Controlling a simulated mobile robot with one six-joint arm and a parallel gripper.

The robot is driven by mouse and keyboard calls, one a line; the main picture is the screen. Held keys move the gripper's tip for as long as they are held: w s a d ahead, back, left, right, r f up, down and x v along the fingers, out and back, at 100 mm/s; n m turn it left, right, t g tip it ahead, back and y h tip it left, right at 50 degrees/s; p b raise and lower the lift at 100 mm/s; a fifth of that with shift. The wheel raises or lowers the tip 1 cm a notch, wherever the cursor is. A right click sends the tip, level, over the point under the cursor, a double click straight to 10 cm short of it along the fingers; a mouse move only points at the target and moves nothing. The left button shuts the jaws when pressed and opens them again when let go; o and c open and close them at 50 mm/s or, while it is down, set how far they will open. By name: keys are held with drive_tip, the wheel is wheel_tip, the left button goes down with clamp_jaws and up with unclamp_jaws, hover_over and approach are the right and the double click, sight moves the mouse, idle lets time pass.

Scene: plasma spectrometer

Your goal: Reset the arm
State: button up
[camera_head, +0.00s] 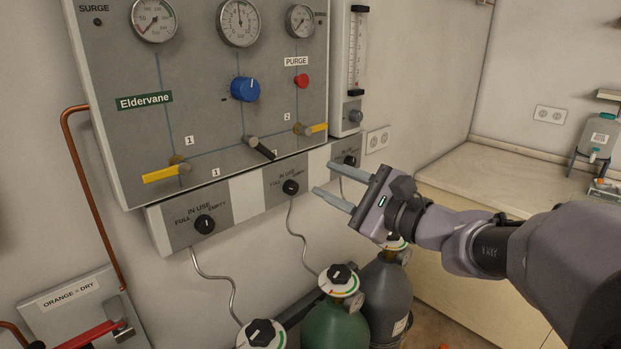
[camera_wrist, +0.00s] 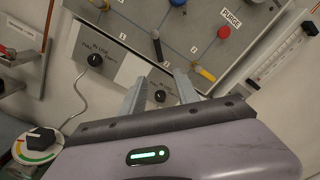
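My gripper (camera_head: 325,181) is in front of the lower right of the wall panel, at the level of the FULL/EMPTY knob strip. Its two grey fingers are apart with nothing between them; they also show in the wrist view (camera_wrist: 160,84). The fingertips look close to the strip, but I cannot tell whether they touch it. My arm reaches in from the right in the head view. In the wrist view, a black IN USE knob (camera_wrist: 160,96) shows between the fingers.
The grey gas panel (camera_head: 215,110) carries gauges, a blue knob (camera_head: 245,89), a red PURGE button (camera_head: 301,80) and yellow levers. Gas cylinders (camera_head: 388,290) stand below my gripper. A flowmeter (camera_head: 352,60) is right of the panel. A counter (camera_head: 490,175) stands behind my arm.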

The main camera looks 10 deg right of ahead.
drive_tip(key=s+a+f+n+g+h, duration=0.1)
drive_tip(key=s+a+f+n+g, duration=0.35)
drive_tip(key=s, duration=0.35)
drive_tip(key=s+a+f+n+g, duration=0.4)
drive_tip(key=s+a, duration=0.2)
drive_tip(key=s, duration=0.1)
drive_tip(key=s+d+f+n+h, duration=0.7)
drive_tip(key=s+f, duration=0.1)
drive_tip(key=s, duration=0.3)
drive_tip(key=shift+g, duration=0.35)
drive_tip(key=shift+s, duration=0.1)
